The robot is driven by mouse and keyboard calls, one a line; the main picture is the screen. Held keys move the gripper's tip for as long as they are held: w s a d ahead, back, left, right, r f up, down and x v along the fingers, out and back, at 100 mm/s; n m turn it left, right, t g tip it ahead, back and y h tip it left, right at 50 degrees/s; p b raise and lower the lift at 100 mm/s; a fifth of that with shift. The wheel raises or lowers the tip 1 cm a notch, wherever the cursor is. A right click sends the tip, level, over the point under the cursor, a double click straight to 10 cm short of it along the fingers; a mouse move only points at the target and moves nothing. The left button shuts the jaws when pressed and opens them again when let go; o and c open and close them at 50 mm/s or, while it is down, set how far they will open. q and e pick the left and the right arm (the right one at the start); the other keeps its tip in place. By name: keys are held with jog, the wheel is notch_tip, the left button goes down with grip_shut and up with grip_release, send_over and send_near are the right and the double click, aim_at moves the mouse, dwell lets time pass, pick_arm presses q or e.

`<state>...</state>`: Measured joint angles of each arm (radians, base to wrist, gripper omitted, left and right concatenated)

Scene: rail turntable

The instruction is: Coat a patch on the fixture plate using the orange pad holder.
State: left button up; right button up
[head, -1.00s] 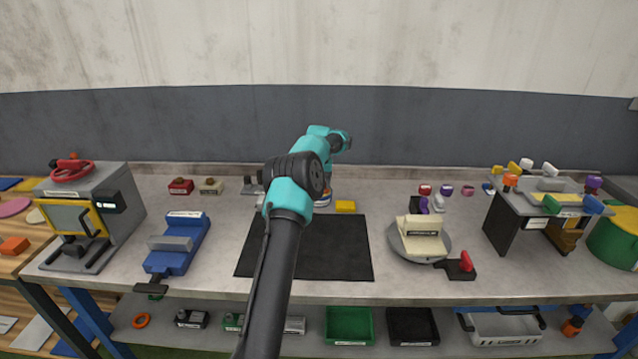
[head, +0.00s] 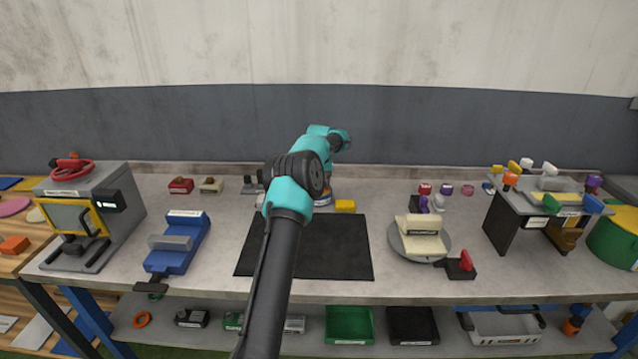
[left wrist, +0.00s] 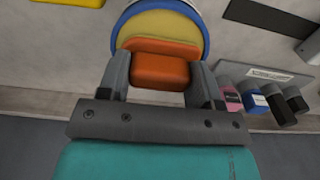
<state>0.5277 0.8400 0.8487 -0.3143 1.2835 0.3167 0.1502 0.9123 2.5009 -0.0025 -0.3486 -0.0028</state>
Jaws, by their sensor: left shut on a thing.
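My left gripper (left wrist: 158,78) is shut on the orange pad holder (left wrist: 160,70), seen in the left wrist view. The holder is over a round blue-and-white-rimmed dish with a yellow inside (left wrist: 165,28); I cannot tell whether it touches the yellow. My right gripper is not in view.
A black mat (head: 335,255) lies in the middle of the bench, with a yellow block (head: 345,206) behind it. A blue fixture (head: 180,245) and a grey press (head: 90,215) stand left. A raised stand (head: 500,225) is at right.

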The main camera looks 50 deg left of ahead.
pick_arm(q)
jog(key=shift+f, duration=0.15)
jog(key=shift+r, duration=3.6)
jog(key=shift+d, duration=0.1)
